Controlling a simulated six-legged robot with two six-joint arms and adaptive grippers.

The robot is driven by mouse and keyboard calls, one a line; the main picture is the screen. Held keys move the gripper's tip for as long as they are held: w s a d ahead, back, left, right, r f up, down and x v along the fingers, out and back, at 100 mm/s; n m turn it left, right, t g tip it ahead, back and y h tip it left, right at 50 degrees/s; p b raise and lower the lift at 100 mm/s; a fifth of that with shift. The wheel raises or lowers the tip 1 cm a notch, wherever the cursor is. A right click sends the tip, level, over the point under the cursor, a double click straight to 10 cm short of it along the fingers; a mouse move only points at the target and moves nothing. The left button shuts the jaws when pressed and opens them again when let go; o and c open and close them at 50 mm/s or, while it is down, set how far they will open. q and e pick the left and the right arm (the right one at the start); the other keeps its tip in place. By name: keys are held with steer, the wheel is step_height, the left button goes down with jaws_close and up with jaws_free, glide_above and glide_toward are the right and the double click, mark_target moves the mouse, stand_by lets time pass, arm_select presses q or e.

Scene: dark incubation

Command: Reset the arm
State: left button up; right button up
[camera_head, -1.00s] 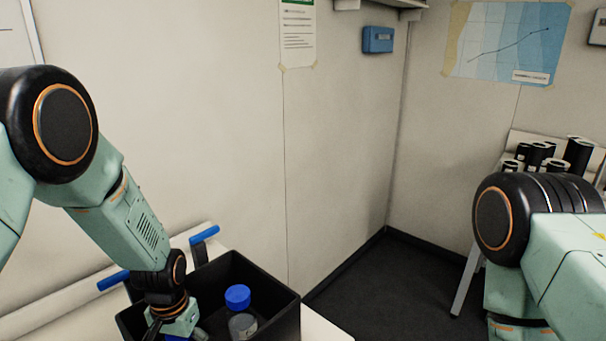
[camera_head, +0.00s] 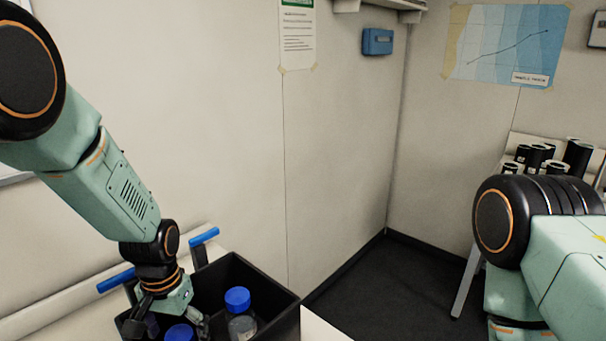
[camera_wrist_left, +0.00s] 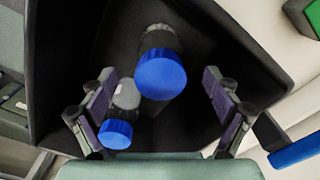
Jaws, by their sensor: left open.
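My left gripper (camera_head: 178,322) is open at the black box, low in the head view. In the left wrist view the left gripper (camera_wrist_left: 160,112) has its two fingers spread wide, with nothing clamped between them. Two blue-capped bottles stand in the box: one bottle (camera_head: 238,312) right of the gripper, also in the wrist view (camera_wrist_left: 160,65), and another (camera_head: 180,333) right by the fingers, partly hidden, also in the wrist view (camera_wrist_left: 118,120) beside the left-hand finger. My right arm shows at the right edge of the head view; its gripper is out of frame.
The black box (camera_head: 283,305) has blue-tipped handles (camera_head: 204,236) and stands on a pale surface (camera_head: 318,328) by the wall. A rack with several black cylinders (camera_head: 548,155) stands at the right. Dark floor (camera_head: 385,285) lies open between.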

arm_select(q)
step_height(320, 180, up, 5)
steer(key=shift+r, duration=0.15)
step_height(320, 180, down, 12)
steer(key=shift+r, duration=0.15)
step_height(320, 180, up, 14)
steer(key=p, duration=0.7)
steer(key=shift+p, duration=0.3)
steer(key=shift+r+p, duration=0.6)
steer(key=shift+p, duration=0.05)
steer(key=shift+f, duration=0.1)
